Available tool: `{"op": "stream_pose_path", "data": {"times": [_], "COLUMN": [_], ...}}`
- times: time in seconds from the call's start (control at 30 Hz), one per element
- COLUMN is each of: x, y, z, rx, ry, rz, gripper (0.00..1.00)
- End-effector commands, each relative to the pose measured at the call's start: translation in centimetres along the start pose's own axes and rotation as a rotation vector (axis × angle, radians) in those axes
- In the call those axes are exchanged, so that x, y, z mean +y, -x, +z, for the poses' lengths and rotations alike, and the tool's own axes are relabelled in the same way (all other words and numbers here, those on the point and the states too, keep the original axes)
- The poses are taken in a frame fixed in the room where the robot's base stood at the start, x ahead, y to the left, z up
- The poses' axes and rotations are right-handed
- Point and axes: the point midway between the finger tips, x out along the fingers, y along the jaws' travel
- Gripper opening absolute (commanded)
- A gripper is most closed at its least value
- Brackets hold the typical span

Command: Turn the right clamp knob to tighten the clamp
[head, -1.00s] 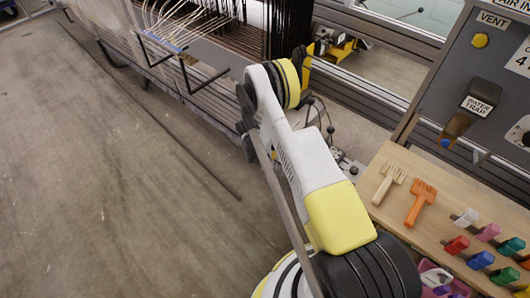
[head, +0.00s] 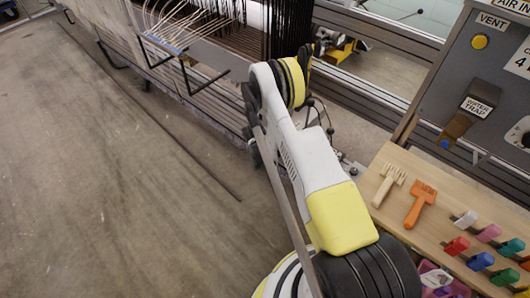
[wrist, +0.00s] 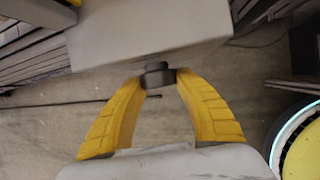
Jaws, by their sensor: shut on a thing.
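In the wrist view a dark round clamp knob (wrist: 157,67) sits between the yellow fingertips of my gripper (wrist: 160,77). The fingers are shut on the knob from both sides. The knob is below the edge of a grey block (wrist: 150,30), which fills the top of that view. A short dark bar shows just under the knob. In the head view my arm hides the knob, and the fingers cannot be made out.
The loom frame with its dark warp threads (head: 289,25) stands behind my arm. A wooden board (head: 410,165) at right holds two combs and several coloured clips. A grey control panel (head: 480,70) rises behind it. Bare floor (head: 110,190) lies open at left.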

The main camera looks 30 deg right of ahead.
Motion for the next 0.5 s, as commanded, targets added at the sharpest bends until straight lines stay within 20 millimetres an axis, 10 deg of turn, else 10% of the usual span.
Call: {"op": "stream_pose_path", "data": {"times": [0.1,0.5], "x": [0.06,0.12], "y": [-0.04,0.9], "z": [0.01,0.04], "rx": [-0.001,0.0], "ry": [0.0,0.001], "rz": [0.001,-0.001], "gripper": [0.63,0.63]}}
